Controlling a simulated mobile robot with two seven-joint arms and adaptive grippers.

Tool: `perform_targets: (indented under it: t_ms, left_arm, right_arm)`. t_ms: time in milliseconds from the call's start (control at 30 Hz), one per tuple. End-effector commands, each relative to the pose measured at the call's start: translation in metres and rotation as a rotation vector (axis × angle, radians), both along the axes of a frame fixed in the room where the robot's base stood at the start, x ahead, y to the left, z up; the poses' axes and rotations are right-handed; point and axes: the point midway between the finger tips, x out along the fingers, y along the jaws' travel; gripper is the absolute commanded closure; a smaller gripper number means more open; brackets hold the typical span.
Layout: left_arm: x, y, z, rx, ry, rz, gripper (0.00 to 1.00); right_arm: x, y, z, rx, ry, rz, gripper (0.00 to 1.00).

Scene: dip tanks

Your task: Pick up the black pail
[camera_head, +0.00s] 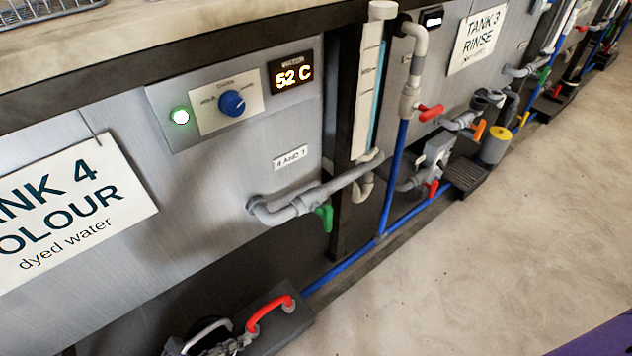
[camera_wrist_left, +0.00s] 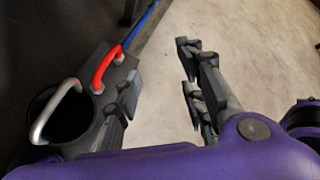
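The black pail shows in the left wrist view (camera_wrist_left: 72,118) as a dark round opening with a pale grey handle standing over it. In the head view only its top, the pail (camera_head: 174,346) and pale handle, shows at the bottom edge; the rest is cut off. My left gripper (camera_wrist_left: 163,90) is open and empty in the left wrist view, its fingers wide apart with bare floor between them. One finger overlaps the pail's right side; I cannot tell whether they touch. My right gripper is not in view.
A dark block with a red handle (camera_head: 270,310) is close beside the pail. A blue pipe (camera_head: 340,272) runs along the tank's foot. A grey drain pipe with a green lever (camera_head: 325,217) juts out above. The floor (camera_head: 480,275) to the right is clear.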

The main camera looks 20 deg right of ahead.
Motion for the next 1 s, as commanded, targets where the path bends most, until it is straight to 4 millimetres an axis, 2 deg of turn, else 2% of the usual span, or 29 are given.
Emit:
perform_targets:
  t_ms: [33, 133, 200, 300, 400, 500, 767, 1000]
  left_arm:
    - [0.018, 0.015, -0.043, 0.142, -0.069, -0.118, 0.63]
    - [0.051, 0.051, -0.086, 0.397, -0.183, -0.305, 0.63]
    - [0.074, 0.075, -0.103, 0.541, -0.239, -0.397, 0.63]
    - [0.1, 0.103, -0.116, 0.692, -0.288, -0.479, 0.63]
    - [0.115, 0.118, -0.121, 0.771, -0.312, -0.519, 0.63]
    - [0.121, 0.12, -0.128, 0.796, -0.318, -0.531, 0.63]
    - [0.127, 0.111, -0.149, 0.793, -0.32, -0.528, 0.63]
    - [0.134, 0.099, -0.183, 0.791, -0.317, -0.527, 0.63]
  right_arm:
    - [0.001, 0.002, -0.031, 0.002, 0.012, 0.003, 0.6]
    - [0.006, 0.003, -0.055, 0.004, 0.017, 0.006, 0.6]
    - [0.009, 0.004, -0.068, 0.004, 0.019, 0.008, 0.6]
    - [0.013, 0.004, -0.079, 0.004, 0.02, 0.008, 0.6]
    - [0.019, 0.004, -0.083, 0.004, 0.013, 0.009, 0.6]
    - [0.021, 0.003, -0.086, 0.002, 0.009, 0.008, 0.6]
    - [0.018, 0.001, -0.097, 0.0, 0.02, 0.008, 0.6]
    - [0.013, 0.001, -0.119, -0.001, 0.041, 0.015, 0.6]
